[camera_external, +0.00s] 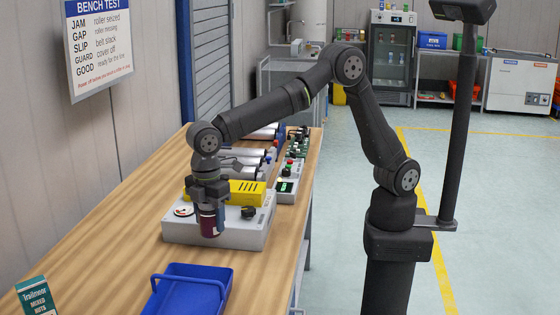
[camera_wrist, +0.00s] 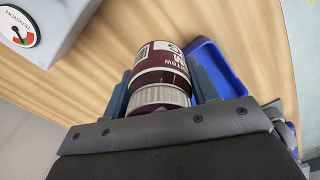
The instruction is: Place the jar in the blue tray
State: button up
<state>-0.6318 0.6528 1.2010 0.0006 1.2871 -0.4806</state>
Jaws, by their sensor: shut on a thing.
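My gripper (camera_external: 209,205) points down and is shut on a dark maroon jar (camera_external: 208,222). The jar hangs in front of the grey bench device in the external view. In the wrist view the jar (camera_wrist: 160,68) sits between the two fingers of my gripper (camera_wrist: 165,80), with its printed label and pale ribbed lid showing. In the wrist view part of the blue tray (camera_wrist: 207,56) shows behind and right of the jar, partly hidden by a finger.
The grey device (camera_external: 178,232) with a gauge, a black knob and a yellow top block stands right behind the jar. A green Trailmeer box (camera_external: 37,297) stands at the lower left. Rollers and control boxes lie farther back.

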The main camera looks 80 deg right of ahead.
jog(key=shift+w+a+f, duration=0.2)
jog(key=shift+w+a, duration=0.05)
jog(key=shift+a, duration=0.05)
jog(key=a+f, duration=0.2)
jog(key=a, duration=0.1)
jog(key=s+a+f, duration=0.1)
jog(key=a+f, duration=0.1)
jog(key=a, duration=0.2)
jog(key=s+a+f, duration=0.1)
jog(key=a+f, duration=0.1)
jog(key=a, duration=0.1)
jog(key=shift+s+a+f, duration=0.2)
jog(key=shift+a+f, duration=0.05)
jog(key=shift+f, duration=1.95)
jog(key=shift+f, duration=0.15)
jog(key=o, duration=0.9)
jog(key=shift+o, duration=0.2)
notch_tip(320, 180, up, 12)
